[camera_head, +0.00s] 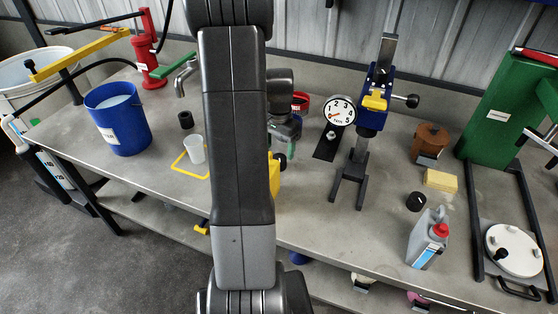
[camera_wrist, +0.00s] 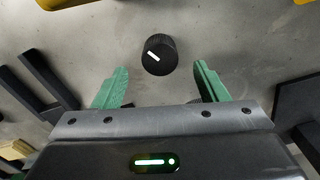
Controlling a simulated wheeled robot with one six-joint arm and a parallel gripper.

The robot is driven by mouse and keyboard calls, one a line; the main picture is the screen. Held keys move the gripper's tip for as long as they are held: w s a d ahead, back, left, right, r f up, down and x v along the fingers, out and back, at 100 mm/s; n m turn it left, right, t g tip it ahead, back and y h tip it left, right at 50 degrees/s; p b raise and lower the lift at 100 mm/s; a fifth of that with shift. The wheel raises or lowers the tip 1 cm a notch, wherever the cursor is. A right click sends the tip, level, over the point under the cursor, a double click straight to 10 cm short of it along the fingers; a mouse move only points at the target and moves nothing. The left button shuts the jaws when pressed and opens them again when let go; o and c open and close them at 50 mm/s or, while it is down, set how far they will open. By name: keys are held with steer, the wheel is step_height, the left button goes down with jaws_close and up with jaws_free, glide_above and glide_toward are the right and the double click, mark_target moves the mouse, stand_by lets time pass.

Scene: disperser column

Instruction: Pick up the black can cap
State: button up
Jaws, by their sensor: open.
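A short black round cap (camera_wrist: 158,55) with a white mark on top stands on the grey bench in the wrist view. My gripper (camera_wrist: 160,82) is open, its green fingers spread on either side below the cap in the picture. Nothing is between the fingers. In the head view my gripper (camera_head: 289,150) hangs over the middle of the bench, partly behind my arm. That view shows a black cap (camera_head: 416,201) at the right and a black cylinder (camera_head: 186,119) at the left. I cannot tell which matches the wrist view.
A dial gauge (camera_head: 340,111) and a blue press stand (camera_head: 372,105) are right of my gripper. A grey bottle with a red cap (camera_head: 427,239) and a yellow sponge (camera_head: 440,180) are farther right. A blue bucket (camera_head: 119,126) and a clear cup (camera_head: 195,150) stand left.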

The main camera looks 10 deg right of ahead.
mark_target(281, 157)
steer(key=shift+s+a+f+p, duration=0.1)
steer(key=shift+f+p, duration=0.05)
steer(key=shift+f, duration=1.2)
steer(key=shift+s+a+f+p, duration=0.1)
steer(key=shift+f+p, duration=0.05)
steer(key=shift+f, duration=1.2)
steer(key=shift+c, duration=0.5)
steer(key=c, duration=0.9)
